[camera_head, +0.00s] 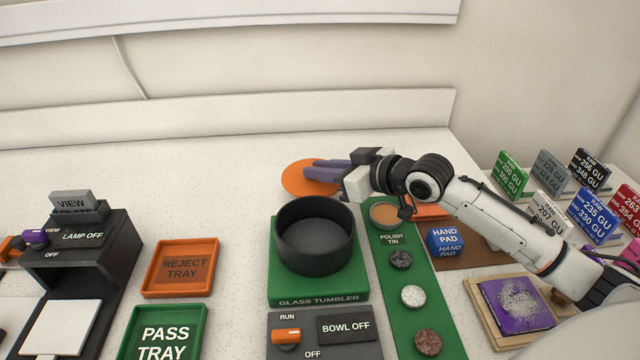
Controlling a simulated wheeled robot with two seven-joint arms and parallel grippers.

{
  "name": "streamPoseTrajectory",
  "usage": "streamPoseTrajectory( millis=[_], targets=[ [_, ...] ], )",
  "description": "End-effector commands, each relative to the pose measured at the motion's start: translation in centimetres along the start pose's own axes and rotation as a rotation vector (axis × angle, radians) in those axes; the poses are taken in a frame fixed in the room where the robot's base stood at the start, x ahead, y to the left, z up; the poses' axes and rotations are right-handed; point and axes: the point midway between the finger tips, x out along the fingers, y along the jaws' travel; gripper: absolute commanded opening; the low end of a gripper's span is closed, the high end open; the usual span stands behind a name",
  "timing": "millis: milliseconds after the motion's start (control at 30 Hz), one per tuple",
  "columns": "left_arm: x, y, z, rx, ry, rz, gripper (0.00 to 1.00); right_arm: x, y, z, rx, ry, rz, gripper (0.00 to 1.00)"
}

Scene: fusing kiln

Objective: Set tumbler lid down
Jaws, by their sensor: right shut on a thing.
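The tumbler lid is a flat orange disc (296,181) behind the bowl, over the pale worktop. My right gripper (320,171) reaches in from the right and is shut on the lid's right side. The lid looks about level; whether it touches the worktop or hangs just above it, I cannot tell. The glass tumbler (318,290) is a green base bearing a dark round bowl (315,262), which is uncovered and looks empty. My left gripper is not in view.
An orange reject tray (181,268) and green pass tray (164,334) lie left of the tumbler. A green strip with the polish tin (384,215) and several discs lies to its right. The worktop (210,185) left of the lid is clear.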

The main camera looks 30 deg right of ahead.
Motion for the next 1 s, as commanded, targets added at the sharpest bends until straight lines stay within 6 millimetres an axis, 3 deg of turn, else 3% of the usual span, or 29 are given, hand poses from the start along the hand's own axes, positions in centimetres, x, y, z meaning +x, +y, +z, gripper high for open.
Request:
streamPoseTrajectory(
  millis=[200, 633, 667, 767, 1000],
  targets=[
    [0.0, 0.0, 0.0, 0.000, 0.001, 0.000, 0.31, 1.3, 0.0, 3.1, 0.002, -0.001, 0.000, 0.00],
    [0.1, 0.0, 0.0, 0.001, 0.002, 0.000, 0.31, 1.5, 0.0, 3.8, 0.000, -0.001, 0.000, 0.00],
    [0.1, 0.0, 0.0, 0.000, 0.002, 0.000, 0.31, 1.5, 0.0, 3.8, -0.001, -0.001, 0.000, 0.18],
    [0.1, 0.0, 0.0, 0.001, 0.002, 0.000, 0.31, 1.5, 0.0, 3.8, -0.001, -0.001, 0.000, 0.34],
    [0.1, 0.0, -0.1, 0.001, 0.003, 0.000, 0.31, 1.5, 0.0, 3.7, -0.001, -0.001, 0.000, 0.34]
  ],
)
